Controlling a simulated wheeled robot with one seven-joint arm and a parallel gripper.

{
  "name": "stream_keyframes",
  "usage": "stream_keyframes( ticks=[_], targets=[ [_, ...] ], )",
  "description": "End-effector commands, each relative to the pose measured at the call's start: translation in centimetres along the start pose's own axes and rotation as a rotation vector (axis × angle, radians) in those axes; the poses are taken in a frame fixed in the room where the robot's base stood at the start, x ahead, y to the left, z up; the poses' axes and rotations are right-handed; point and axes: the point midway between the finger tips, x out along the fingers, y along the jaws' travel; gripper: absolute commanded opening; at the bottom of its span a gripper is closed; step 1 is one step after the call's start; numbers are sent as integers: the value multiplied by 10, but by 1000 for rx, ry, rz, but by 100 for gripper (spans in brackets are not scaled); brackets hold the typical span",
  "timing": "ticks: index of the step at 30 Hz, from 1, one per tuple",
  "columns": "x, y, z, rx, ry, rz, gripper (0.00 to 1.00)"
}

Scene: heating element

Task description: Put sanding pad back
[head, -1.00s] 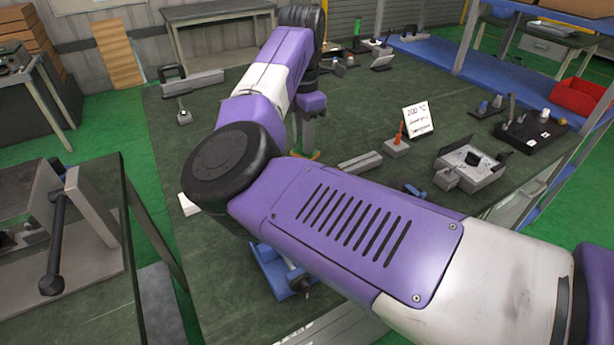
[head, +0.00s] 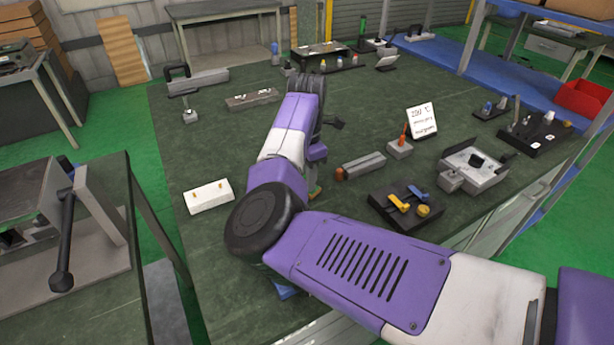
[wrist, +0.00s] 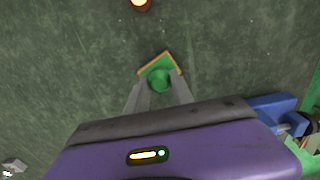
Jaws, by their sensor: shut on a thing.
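The sanding pad (wrist: 161,68) is a small green plate with an orange-brown edge and a round green knob. In the wrist view its knob is between the fingertips of my gripper (wrist: 160,82), which is shut on it. In the head view my gripper (head: 314,182) points down over the dark green table top (head: 240,138), and only a bit of the pad (head: 315,192) shows below it, partly hidden by my arm. I cannot tell whether the pad touches the table.
A grey block with an orange end (head: 360,166) and a black tray (head: 383,208) with yellow and blue pieces lie to the right. A white block (head: 206,197) lies to the left. A blue vise (wrist: 272,104) is at the wrist view's right.

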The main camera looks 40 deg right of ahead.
Motion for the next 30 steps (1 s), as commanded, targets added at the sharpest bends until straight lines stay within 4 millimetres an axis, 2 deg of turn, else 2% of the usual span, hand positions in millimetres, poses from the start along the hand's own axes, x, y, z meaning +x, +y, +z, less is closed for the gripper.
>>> stream_keyframes(
  ticks=[7,8,10,11,23,26,30],
  targets=[
    [4,0,0,0,0,0,0],
    [3,0,0,0,-1,0,34],
    [3,0,0,0,-1,0,48],
    [3,0,0,0,-1,0,50],
    [-4,0,0,0,-1,1,50],
    [-16,1,0,1,0,4,50],
    [-44,2,-1,1,0,5,50]
  ],
)
